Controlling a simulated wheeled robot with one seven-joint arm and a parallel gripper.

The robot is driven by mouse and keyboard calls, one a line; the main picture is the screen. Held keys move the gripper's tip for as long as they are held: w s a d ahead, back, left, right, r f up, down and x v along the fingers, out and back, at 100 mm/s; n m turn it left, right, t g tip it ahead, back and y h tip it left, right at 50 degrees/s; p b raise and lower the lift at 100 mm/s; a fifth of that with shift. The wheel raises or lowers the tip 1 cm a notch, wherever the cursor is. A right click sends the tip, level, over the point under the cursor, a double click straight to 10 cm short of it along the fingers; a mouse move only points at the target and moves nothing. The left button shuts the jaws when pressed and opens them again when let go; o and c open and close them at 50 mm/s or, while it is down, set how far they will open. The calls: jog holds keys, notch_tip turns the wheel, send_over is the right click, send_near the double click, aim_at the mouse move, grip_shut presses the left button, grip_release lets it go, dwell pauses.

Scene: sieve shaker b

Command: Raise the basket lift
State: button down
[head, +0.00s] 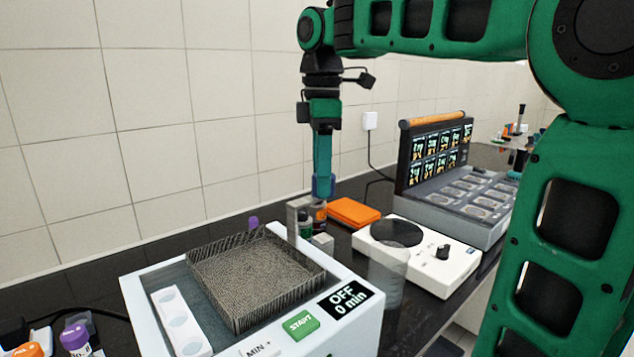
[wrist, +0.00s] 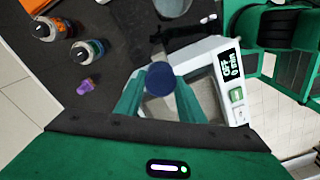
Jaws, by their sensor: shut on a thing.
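The white machine (head: 345,320) stands at the front of the counter, with its display reading OFF 0 min; it also shows in the wrist view (wrist: 225,50). A wire mesh basket (head: 255,275) sits in its top opening, with its rim standing above the machine's top. My gripper (head: 322,188) points down behind the basket's back right corner, at a round blue knob. In the wrist view my gripper (wrist: 158,85) has its two green fingers on either side of the blue knob (wrist: 163,78), shut on it. What lies under the knob is mostly hidden.
A white round-plate device (head: 440,265), an orange box (head: 353,212) and a grey multi-plate unit (head: 455,205) stand to the right. Small bottles (wrist: 88,50) and a purple cap (wrist: 86,87) are near my gripper. The tiled wall is close behind.

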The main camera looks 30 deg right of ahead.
jog(key=shift+w+r, duration=0.2)
jog(key=shift+r, duration=0.05)
jog(key=c, duration=1.2)
grip_release()
jog(key=shift+d, duration=0.1)
jog(key=shift+f, duration=0.1)
jog(key=shift+s, duration=0.1)
jog(key=shift+r, duration=5.4)
